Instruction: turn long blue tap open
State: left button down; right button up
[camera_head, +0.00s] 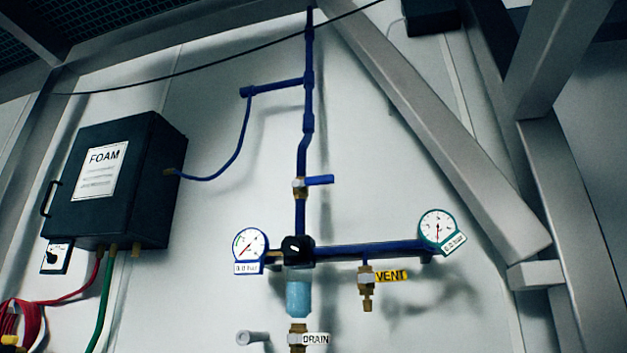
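The blue tap handle (320,180) sits on a brass valve body (299,188) in the vertical blue pipe (301,214) on the wall, near the middle of the head view. The handle points to the right, roughly horizontal, crosswise to the pipe. Nothing touches it. Neither of my grippers shows in this view.
Below the tap are a black knob (298,248), a left gauge (251,246), a right gauge (437,229), a VENT valve (366,282) and a DRAIN valve (298,338). A dark FOAM box (150,180) hangs left. A grey diagonal beam (430,130) stands right.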

aim_at(327, 178)
jog(key=k+j+z, duration=0.45)
jog(key=k+j, duration=0.4)
jog(key=k, duration=0.15)
